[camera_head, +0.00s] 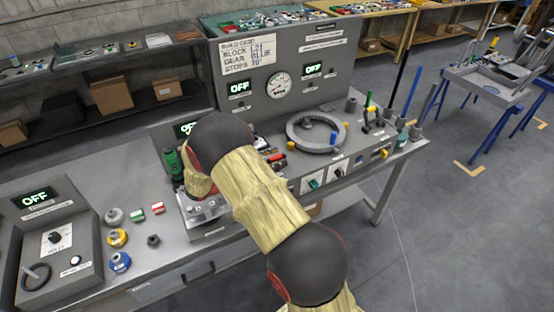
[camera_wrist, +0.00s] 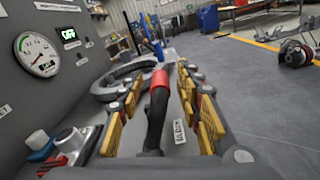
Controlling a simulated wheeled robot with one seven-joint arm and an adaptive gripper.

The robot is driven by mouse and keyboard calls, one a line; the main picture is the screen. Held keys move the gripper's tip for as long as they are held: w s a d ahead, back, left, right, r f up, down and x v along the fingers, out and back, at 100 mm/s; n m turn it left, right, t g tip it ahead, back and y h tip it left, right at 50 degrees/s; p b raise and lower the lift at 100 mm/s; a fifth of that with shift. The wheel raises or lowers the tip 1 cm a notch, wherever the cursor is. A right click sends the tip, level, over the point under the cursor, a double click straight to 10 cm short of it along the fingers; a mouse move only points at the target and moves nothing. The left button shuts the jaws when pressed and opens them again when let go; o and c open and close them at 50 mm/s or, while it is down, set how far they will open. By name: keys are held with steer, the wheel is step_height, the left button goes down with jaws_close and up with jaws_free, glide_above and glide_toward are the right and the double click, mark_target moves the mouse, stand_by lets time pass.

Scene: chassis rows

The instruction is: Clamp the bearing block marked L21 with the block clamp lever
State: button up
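In the wrist view, a black lever with a red top (camera_wrist: 158,100) stands between the two yellow-padded fingers of my gripper (camera_wrist: 160,112). The fingers are spread, with gaps visible beside the lever. A label (camera_wrist: 180,132) lies at its right; I cannot read it. In the head view my arm hides the gripper and most of this spot. A silver block-like fixture (camera_head: 203,212) shows partly beside my arm, with a green-handled lever (camera_head: 173,162) behind it. No L21 mark is readable on any block. The build card (camera_head: 249,54) reads block L21, gear blue.
A grey ring fixture (camera_head: 316,132) is right of my arm; it also shows ahead in the wrist view (camera_wrist: 118,80). A gauge panel (camera_head: 278,86) rises behind. Knobs and coloured parts (camera_head: 118,238) lie at the left. Upright handles (camera_head: 412,92) stand at the bench's right end.

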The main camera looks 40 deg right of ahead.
steer(key=shift+s+d, duration=0.15)
steer(key=shift+d, duration=0.4)
jaws_close()
stand_by(0.6)
